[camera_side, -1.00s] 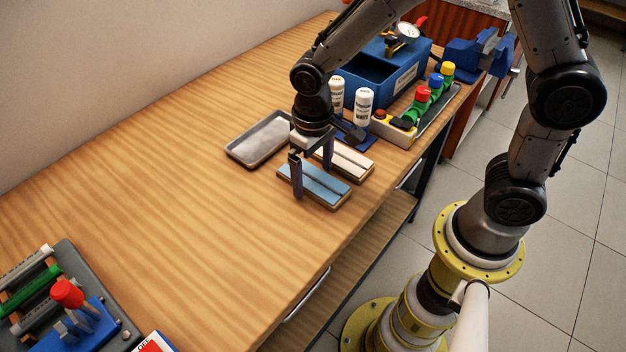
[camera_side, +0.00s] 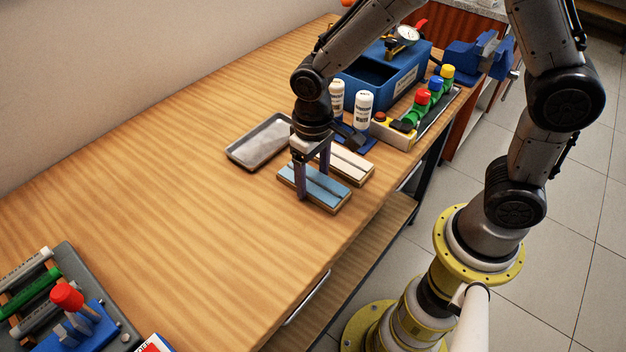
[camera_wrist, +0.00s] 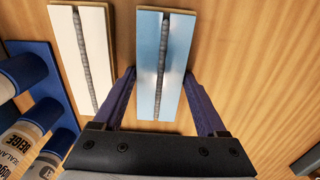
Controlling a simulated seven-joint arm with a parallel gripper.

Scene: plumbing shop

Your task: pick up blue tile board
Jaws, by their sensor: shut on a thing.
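The blue tile board (camera_side: 328,193) lies flat on the wooden workbench, with a dark grey seam line along its length. It also shows in the wrist view (camera_wrist: 147,60), upper centre. My gripper (camera_side: 313,184) is over the board, pointing down, with one finger at each long side. In the wrist view the fingers (camera_wrist: 160,76) close on the board's two long edges. The board still appears to rest on the bench. The far finger's tip is partly hidden in the side view.
A white tile board (camera_side: 354,168) lies close beside the blue one. A grey tray (camera_side: 229,151) is behind, to the left. White bottles (camera_side: 363,108), a blue toolbox (camera_side: 408,75) and a rack of coloured-capped items (camera_side: 422,118) stand beyond. The bench's left middle is clear.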

